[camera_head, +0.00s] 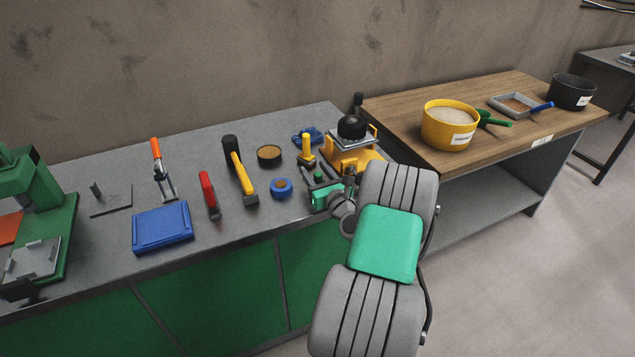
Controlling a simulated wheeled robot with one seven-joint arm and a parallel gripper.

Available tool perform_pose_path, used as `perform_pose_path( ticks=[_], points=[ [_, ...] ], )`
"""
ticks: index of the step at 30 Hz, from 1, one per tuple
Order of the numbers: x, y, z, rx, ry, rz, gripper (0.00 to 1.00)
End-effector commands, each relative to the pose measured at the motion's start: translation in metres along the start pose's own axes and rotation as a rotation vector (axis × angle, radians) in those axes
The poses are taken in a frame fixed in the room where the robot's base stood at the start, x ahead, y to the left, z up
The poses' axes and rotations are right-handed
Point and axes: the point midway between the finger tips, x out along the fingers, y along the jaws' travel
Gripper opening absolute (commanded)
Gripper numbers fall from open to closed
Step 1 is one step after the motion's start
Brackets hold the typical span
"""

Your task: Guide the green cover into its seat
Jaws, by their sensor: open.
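My gripper (322,180) is over the right end of the grey bench, partly hidden by my wrist. Its jaws are open, but the fingertips are small and hard to make out. A small dark green piece (318,177) shows by the fingers. It may be the green cover, but I cannot tell, nor whether it touches them. Just behind the gripper is a yellow device (352,157) with a black domed top (352,127). Its near right side is hidden by my arm. I cannot make out the cover's seat.
A yellow-handled tool (306,150), blue tape ring (281,187), hammer (240,170), red-handled tool (209,195) and blue case (162,227) lie left of my gripper. A green machine (45,215) stands far left. The wooden table (400,110) on the right holds a yellow bucket (449,127).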

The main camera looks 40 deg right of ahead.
Motion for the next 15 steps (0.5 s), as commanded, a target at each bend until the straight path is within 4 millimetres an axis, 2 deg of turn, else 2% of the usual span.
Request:
perform_pose_path(
  ticks=[3,8,15],
  points=[
    [0.0098,0.001,-0.0004,0.001,0.001,0.001,0.48],
    [0.0099,0.0006,-0.0009,0.0,0.001,0.0,0.48],
    [0.0097,0.0007,-0.0008,0.0,0.002,0.001,0.3]
  ],
)
